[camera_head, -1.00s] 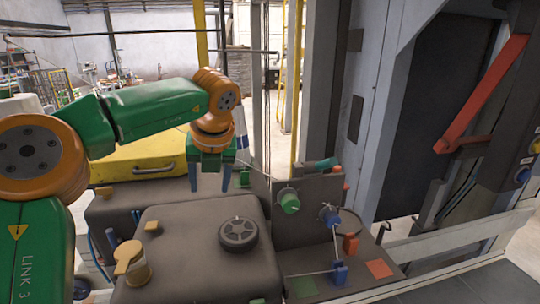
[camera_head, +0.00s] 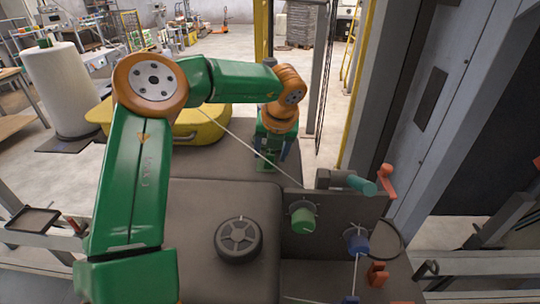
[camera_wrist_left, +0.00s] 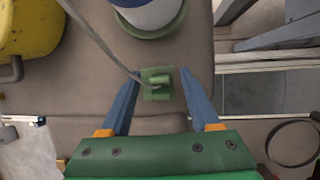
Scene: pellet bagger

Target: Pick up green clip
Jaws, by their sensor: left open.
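The green clip (camera_head: 265,163) sits on the dark bench top toward its far side, behind the panel. A thin pale cable runs past or into it; I cannot tell which. In the left wrist view the clip (camera_wrist_left: 157,84) shows between the two blue fingertips. My left gripper (camera_head: 273,152) is open and close to the clip, with one finger on each side of it in the left wrist view (camera_wrist_left: 158,76). Contact is not clear. The clip is only partly visible in the head view. My right gripper is not in view.
A white and blue cylinder (camera_wrist_left: 147,12) on a green base stands just beyond the clip. The upright panel holds a green knob (camera_head: 303,220) and a blue knob (camera_head: 356,240). A black wheel-like disc (camera_head: 238,239) lies nearer. A yellow case (camera_head: 202,131) is behind.

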